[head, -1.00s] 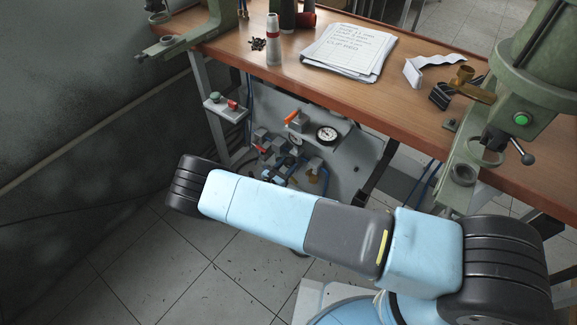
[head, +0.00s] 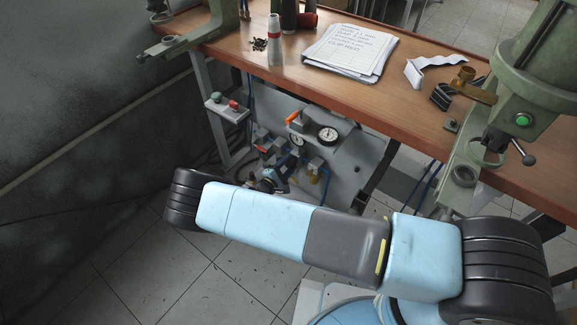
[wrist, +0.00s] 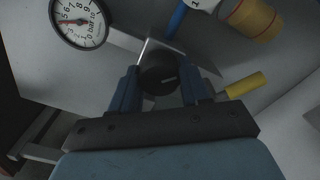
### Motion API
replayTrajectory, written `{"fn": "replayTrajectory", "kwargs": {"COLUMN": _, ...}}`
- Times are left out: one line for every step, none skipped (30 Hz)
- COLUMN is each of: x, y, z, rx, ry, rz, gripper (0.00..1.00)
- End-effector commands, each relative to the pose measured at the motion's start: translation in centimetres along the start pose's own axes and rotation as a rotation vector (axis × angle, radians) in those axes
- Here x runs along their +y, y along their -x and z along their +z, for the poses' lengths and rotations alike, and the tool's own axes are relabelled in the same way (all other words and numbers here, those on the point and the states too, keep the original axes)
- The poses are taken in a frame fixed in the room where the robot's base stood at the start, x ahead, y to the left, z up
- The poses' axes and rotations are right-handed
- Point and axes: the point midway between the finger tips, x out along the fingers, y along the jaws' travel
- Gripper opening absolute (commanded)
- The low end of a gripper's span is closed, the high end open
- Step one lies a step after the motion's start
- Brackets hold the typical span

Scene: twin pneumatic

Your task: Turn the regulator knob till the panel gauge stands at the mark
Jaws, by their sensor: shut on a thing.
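The regulator knob (wrist: 159,70) is black and round with a pale line on its face, between the blue fingers of my gripper (wrist: 160,84) in the wrist view. The gripper is shut on it. A round white gauge (wrist: 80,18) marked in bar shows at the upper left there, partly cut off; a red line points left on its dial. I cannot tell needle from mark. In the head view, the panel gauge (head: 327,134) is on the grey panel (head: 345,165), its reading too small to tell. My gripper (head: 272,181) is low at the panel, partly hidden.
A smaller gauge (head: 297,139) and an orange handle (head: 293,117) are close by on the panel. A yellow fitting (wrist: 246,84) and a brass-coloured cylinder (wrist: 255,18) are right of the knob. The wooden bench top (head: 250,61) overhangs the panel.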

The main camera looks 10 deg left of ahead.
Motion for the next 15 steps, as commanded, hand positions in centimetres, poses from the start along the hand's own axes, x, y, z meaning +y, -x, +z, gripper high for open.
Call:
{"fn": "replayTrajectory", "kwargs": {"x": -0.62, "y": 0.43, "z": -0.17, "rx": 0.008, "ry": -0.037, "rz": -0.009, "gripper": 0.16}}
{"fn": "replayTrajectory", "kwargs": {"x": -0.62, "y": 0.44, "z": -0.17, "rx": 0.007, "ry": -0.066, "rz": -0.009, "gripper": 0.16}}
{"fn": "replayTrajectory", "kwargs": {"x": -0.62, "y": 0.43, "z": -0.17, "rx": 0.007, "ry": -0.104, "rz": -0.010, "gripper": 0.16}}
{"fn": "replayTrajectory", "kwargs": {"x": -0.62, "y": 0.43, "z": -0.16, "rx": 0.007, "ry": -0.133, "rz": -0.010, "gripper": 0.16}}
{"fn": "replayTrajectory", "kwargs": {"x": -0.62, "y": 0.41, "z": -0.16, "rx": 0.007, "ry": -0.161, "rz": -0.011, "gripper": 0.15}}
{"fn": "replayTrajectory", "kwargs": {"x": -0.60, "y": 0.39, "z": -0.16, "rx": 0.007, "ry": -0.200, "rz": -0.011, "gripper": 0.15}}
{"fn": "replayTrajectory", "kwargs": {"x": -0.58, "y": 0.38, "z": -0.17, "rx": 0.007, "ry": -0.228, "rz": -0.011, "gripper": 0.15}}
{"fn": "replayTrajectory", "kwargs": {"x": -0.57, "y": 0.37, "z": -0.17, "rx": 0.007, "ry": -0.256, "rz": -0.011, "gripper": 0.15}}
{"fn": "replayTrajectory", "kwargs": {"x": -0.55, "y": 0.37, "z": -0.17, "rx": 0.007, "ry": -0.294, "rz": -0.010, "gripper": 0.15}}
{"fn": "replayTrajectory", "kwargs": {"x": -0.55, "y": 0.38, "z": -0.17, "rx": 0.007, "ry": -0.322, "rz": -0.010, "gripper": 0.15}}
{"fn": "replayTrajectory", "kwargs": {"x": -0.55, "y": 0.39, "z": -0.17, "rx": 0.006, "ry": -0.350, "rz": -0.011, "gripper": 0.15}}
{"fn": "replayTrajectory", "kwargs": {"x": -0.56, "y": 0.41, "z": -0.17, "rx": 0.006, "ry": -0.389, "rz": -0.011, "gripper": 0.15}}
{"fn": "replayTrajectory", "kwargs": {"x": -0.55, "y": 0.41, "z": -0.18, "rx": 0.006, "ry": -0.417, "rz": -0.011, "gripper": 0.15}}
{"fn": "replayTrajectory", "kwargs": {"x": -0.54, "y": 0.40, "z": -0.18, "rx": 0.007, "ry": -0.445, "rz": -0.011, "gripper": 0.15}}
{"fn": "replayTrajectory", "kwargs": {"x": -0.51, "y": 0.38, "z": -0.19, "rx": 0.007, "ry": -0.483, "rz": -0.011, "gripper": 0.14}}
